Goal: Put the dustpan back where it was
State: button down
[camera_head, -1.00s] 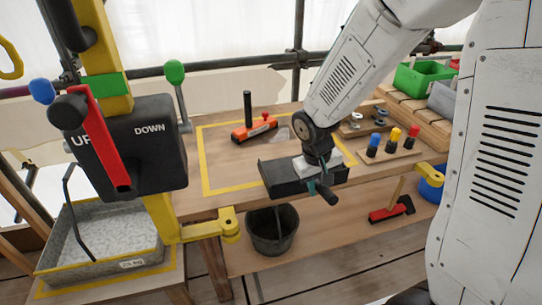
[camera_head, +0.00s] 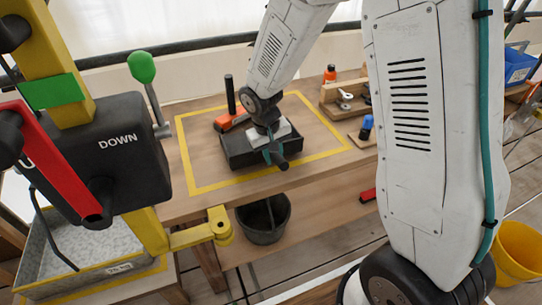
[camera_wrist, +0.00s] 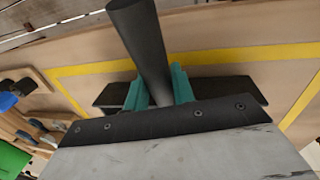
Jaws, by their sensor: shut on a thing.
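The dustpan (camera_head: 238,154) is a dark, box-like pan with a short black handle. My gripper (camera_head: 272,153) is shut on it at the handle. In the head view it is over the yellow-outlined area of the wooden bench (camera_head: 185,205). Whether the pan touches the bench top I cannot tell. The yellow outline (camera_wrist: 225,55) also shows in the wrist view.
An orange tool with an upright black handle (camera_head: 230,119) stands just behind the dustpan. A wooden holder (camera_head: 340,103) is at the bench's back right. A black bucket (camera_head: 264,222) is below the front edge. A lever box marked DOWN (camera_head: 120,160) stands at left. The outlined area's right part is clear.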

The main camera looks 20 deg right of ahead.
jog(key=shift+f, duration=0.85)
jog(key=c, duration=1.2)
grip_release()
jog(key=shift+f, duration=0.1)
jog(key=shift+o, duration=0.2)
notch_tip(320, 180, up, 12)
jog(key=a, duration=0.2)
jog(key=s+d+r+y, duration=0.1)
jog(key=s+d+r, duration=0.1)
jog(key=s+r, duration=0.45)
jog(key=s+d+r, duration=0.3)
jog(key=s+r, duration=0.2)
jog(key=s, duration=0.3)
jog(key=s+r+t+y, duration=0.1)
jog(key=s+r, duration=0.1)
jog(key=s, duration=1)
jog(key=shift+s+d+m, duration=0.2)
jog(key=shift+s+m, duration=0.05)
jog(key=shift+m, duration=0.05)
